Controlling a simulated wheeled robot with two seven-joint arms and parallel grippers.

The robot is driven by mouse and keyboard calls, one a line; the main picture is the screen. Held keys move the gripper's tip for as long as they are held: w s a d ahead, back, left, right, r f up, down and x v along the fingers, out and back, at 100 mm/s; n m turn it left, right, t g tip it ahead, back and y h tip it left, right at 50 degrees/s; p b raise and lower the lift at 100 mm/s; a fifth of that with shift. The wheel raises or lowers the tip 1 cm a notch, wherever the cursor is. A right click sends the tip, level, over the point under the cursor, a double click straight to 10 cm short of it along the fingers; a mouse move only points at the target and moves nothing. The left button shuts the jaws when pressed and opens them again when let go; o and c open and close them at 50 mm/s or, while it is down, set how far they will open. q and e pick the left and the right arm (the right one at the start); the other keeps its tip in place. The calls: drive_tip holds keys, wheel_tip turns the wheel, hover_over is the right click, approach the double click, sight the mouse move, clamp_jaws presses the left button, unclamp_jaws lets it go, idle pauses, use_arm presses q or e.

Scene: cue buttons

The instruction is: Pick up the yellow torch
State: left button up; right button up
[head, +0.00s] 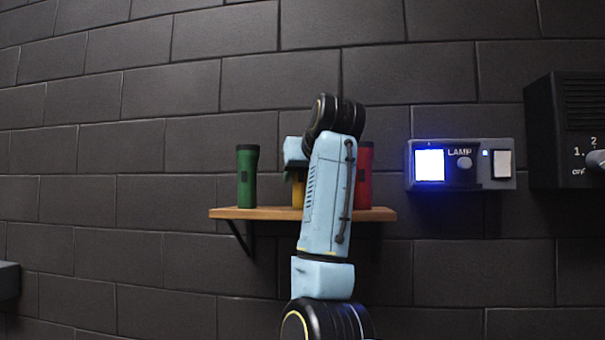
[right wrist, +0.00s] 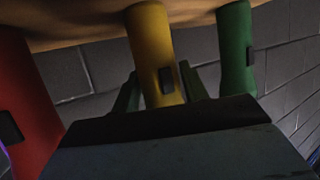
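The yellow torch (head: 298,194) stands upright on the wooden shelf (head: 270,213), mostly hidden behind my right arm in the head view. In the right wrist view the yellow torch (right wrist: 158,60) shows upside down, with its dark switch facing the camera. My right gripper (right wrist: 161,90) is at the torch, one finger on each side of it. The fingers look open around the torch; I cannot tell whether either touches it. In the head view the right gripper (head: 296,160) is partly hidden by its own arm. My left gripper is not in view.
A green torch (head: 247,176) stands left of the yellow one and a red torch (head: 364,177) right of it, both close by. A lamp panel (head: 440,182) with a lit blue-white button and a black box (head: 556,120) are on the brick wall to the right.

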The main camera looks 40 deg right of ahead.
drive_tip(key=c, duration=0.7)
drive_tip(key=shift+c, duration=0.2)
drive_tip(key=shift+r, duration=0.15)
